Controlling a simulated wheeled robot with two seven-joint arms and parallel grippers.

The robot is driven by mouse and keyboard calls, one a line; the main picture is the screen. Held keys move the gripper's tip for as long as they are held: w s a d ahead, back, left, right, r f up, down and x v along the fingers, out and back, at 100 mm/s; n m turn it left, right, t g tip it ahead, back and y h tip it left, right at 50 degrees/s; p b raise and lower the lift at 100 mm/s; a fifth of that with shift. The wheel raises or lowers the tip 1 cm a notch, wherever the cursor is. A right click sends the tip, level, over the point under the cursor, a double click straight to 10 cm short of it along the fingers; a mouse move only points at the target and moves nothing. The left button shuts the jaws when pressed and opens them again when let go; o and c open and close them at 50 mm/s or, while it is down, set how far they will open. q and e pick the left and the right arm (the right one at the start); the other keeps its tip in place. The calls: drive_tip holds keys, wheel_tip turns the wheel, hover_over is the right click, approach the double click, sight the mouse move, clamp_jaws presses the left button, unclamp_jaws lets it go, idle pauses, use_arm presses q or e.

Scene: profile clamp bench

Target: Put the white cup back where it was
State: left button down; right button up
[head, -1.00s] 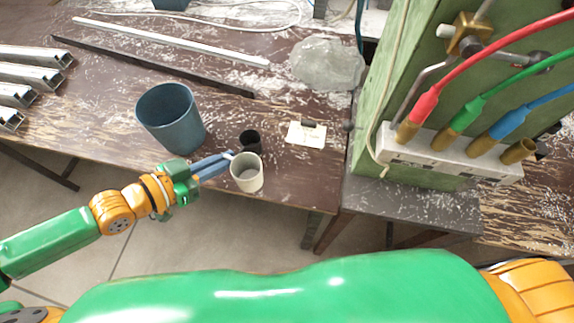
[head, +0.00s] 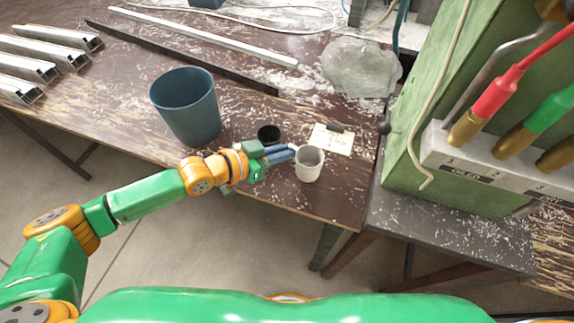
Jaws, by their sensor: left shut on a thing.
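The white cup (head: 309,166) is upright at the front right part of the brown table, just in front of a paper note. My left gripper (head: 293,153) reaches in from the left with its blue fingers at the cup's left rim, and it is shut on the cup. I cannot tell whether the cup's base touches the table. My right gripper is not in view.
A large blue bucket (head: 187,107) stands further left. The note (head: 332,140) lies behind the cup. A green panel (head: 440,130) with hoses stands to the right. A clear lump (head: 361,68) lies behind.

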sight(287, 167)
use_arm(q)
wheel_tip(287, 167, down, 3)
drive_tip(key=shift+f+b, duration=0.15)
drive_tip(key=shift+b, duration=0.65)
drive_tip(key=shift+r+p, duration=0.2)
drive_tip(key=shift+p, duration=0.1)
drive_tip(key=shift+f, duration=0.15)
drive_tip(key=c, duration=1)
unclamp_jaws()
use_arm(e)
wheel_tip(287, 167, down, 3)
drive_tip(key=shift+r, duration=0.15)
use_arm(q)
drive_tip(key=shift+a+r, duration=0.1)
drive_tip(key=shift+r, duration=0.25)
drive_tip(key=p+v, duration=0.2)
drive_tip(key=v, duration=0.8)
drive_tip(key=shift+s+a+r+p, duration=0.15)
drive_tip(key=shift+a+r+p, duration=0.1)
drive_tip(key=shift+p, duration=0.15)
drive_tip(key=shift+s+a, duration=0.4)
drive_tip(key=shift+a, duration=0.05)
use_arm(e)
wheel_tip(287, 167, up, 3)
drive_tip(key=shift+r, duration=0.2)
